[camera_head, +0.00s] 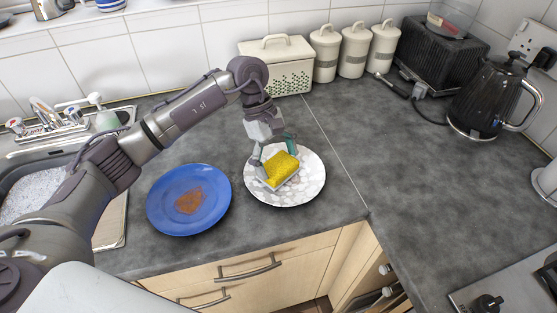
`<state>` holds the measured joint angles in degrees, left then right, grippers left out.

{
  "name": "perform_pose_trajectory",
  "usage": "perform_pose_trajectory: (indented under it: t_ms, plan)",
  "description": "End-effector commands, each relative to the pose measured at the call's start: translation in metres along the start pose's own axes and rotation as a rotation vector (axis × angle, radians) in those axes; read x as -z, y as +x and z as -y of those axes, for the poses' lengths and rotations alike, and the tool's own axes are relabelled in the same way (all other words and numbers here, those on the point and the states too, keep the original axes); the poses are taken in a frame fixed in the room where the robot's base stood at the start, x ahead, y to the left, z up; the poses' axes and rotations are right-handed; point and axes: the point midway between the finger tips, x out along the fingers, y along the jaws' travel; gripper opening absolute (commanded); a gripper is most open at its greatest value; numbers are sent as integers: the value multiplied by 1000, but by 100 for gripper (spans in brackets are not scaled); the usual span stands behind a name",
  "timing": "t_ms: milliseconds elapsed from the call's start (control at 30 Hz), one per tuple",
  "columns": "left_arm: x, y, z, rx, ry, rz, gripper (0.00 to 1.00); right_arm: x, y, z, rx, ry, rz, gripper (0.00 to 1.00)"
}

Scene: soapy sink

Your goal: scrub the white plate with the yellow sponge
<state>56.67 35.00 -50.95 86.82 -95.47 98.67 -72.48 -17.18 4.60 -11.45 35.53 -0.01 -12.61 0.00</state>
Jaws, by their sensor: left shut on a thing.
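The white plate (311,178) lies flat on the grey worktop and has a mottled, foamy-looking surface. My left gripper (277,164) is over the plate, shut on the yellow sponge (282,169). The sponge is tilted and lies over the middle of the plate. It appears to touch the plate, and it hides part of the plate's surface. My right gripper is not in view.
A blue plate (160,202) with a brown stain lies just left of the white plate. The sink (107,232) is at the left. A bread bin (272,50), canisters (353,50) and a black kettle (490,95) stand behind.

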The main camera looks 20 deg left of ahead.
Motion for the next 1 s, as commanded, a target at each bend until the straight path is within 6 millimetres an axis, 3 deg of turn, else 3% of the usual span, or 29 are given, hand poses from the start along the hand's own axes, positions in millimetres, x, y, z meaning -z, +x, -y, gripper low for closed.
perform_pose_trajectory:
  t_ms: [500, 1000]
  plan:
    - [-21, -49, 0, -2, 2, -1, 65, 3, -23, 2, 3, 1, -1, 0]
    - [-25, -58, 0, -1, 1, 0, 65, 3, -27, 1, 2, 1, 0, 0]
